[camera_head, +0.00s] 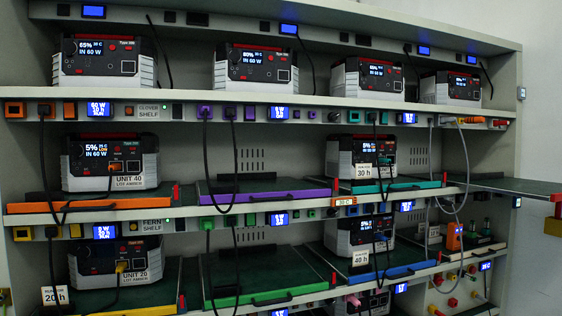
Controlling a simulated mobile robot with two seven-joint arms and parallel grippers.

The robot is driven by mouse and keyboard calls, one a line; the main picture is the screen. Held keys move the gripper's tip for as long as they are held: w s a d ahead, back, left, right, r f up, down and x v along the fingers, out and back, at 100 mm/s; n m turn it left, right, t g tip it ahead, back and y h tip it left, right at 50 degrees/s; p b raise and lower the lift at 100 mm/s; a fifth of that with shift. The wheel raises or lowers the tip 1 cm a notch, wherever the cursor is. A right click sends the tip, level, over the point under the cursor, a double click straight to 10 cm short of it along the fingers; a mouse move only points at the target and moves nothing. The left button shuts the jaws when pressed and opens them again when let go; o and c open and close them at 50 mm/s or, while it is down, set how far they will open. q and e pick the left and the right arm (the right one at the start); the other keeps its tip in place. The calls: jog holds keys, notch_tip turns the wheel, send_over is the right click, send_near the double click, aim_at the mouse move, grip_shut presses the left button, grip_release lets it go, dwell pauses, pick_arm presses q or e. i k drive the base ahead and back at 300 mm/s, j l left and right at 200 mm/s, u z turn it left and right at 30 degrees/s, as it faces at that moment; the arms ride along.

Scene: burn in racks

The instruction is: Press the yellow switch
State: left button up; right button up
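A small yellow square fitting (75,231) with a dark edge sits on the front strip of the fern shelf, at the left. A larger yellow fitting (21,234) with a dark centre is left of it on the same strip. I cannot tell from this distance which of them is a switch. Neither of my grippers is in view.
Grey racks (520,70) hold several power units, such as Unit 40 (110,162) and Unit 20 (116,262). Cables (206,165) hang across the shelf fronts. A purple-edged tray (265,194) and a green-edged tray (265,298) are empty. A dark tray (515,186) juts out at right.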

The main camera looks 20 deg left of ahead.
aim_at(76, 228)
jog(key=u, duration=1.75)
jog(key=i+l, duration=0.05)
